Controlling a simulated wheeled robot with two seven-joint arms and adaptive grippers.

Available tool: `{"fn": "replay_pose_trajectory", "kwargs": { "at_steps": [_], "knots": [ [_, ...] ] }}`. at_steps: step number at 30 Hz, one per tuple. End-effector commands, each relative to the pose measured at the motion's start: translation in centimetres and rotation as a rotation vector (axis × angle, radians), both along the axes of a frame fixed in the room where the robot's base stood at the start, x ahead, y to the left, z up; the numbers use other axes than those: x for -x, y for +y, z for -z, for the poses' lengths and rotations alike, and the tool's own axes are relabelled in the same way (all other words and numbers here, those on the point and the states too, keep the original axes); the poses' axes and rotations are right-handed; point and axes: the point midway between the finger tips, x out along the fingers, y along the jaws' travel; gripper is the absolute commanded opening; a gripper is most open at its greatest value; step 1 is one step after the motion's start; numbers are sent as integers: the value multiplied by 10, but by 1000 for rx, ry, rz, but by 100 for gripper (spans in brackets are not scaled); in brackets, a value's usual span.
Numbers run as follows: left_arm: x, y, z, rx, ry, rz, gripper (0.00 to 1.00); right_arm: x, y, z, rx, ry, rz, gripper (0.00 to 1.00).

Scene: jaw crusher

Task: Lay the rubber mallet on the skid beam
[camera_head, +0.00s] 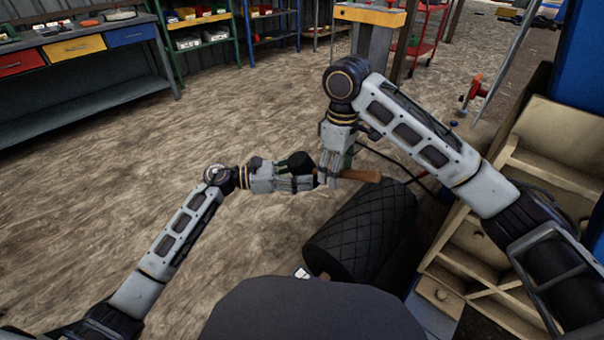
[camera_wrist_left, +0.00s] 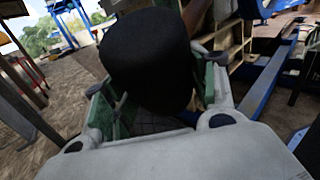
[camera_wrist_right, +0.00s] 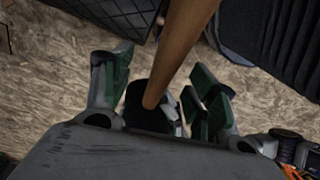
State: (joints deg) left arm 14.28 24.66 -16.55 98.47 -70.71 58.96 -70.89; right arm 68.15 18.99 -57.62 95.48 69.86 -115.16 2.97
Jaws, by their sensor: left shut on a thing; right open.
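The rubber mallet has a black head (camera_head: 300,162) and a brown wooden handle (camera_head: 358,175). My left gripper (camera_head: 312,182) is shut on the mallet and holds it in the air, handle pointing right. The black head (camera_wrist_left: 150,62) fills the middle of the left wrist view and hides much of the jaws. My right gripper (camera_head: 334,178) points down at the handle, close to the left gripper. In the right wrist view its fingers (camera_wrist_right: 160,95) are apart, with the handle (camera_wrist_right: 185,45) showing between them. I cannot tell for certain which part is the skid beam; a long blue beam (camera_wrist_left: 268,88) shows in the left wrist view.
A black drum with a diamond pattern (camera_head: 362,235) lies just below the grippers. A tan wooden unit with compartments (camera_head: 470,240) stands at the right, under my right arm. A workbench (camera_head: 75,50) and shelves (camera_head: 200,22) stand at the back. The floor at left is clear.

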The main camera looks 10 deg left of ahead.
Motion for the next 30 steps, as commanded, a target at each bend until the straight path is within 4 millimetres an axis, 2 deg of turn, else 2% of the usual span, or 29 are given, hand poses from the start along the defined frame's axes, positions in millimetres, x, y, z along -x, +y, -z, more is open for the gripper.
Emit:
{"fn": "replay_pose_trajectory", "kwargs": {
  "at_steps": [18, 30],
  "knots": [
    [0, 0, -2, 2, -1, 0, 16, -1, 0, -50, 1, -2, 1, 59],
    [0, 0, -2, 2, -1, 0, 16, -1, 0, -58, 0, 0, 1, 59]
  ]
}}
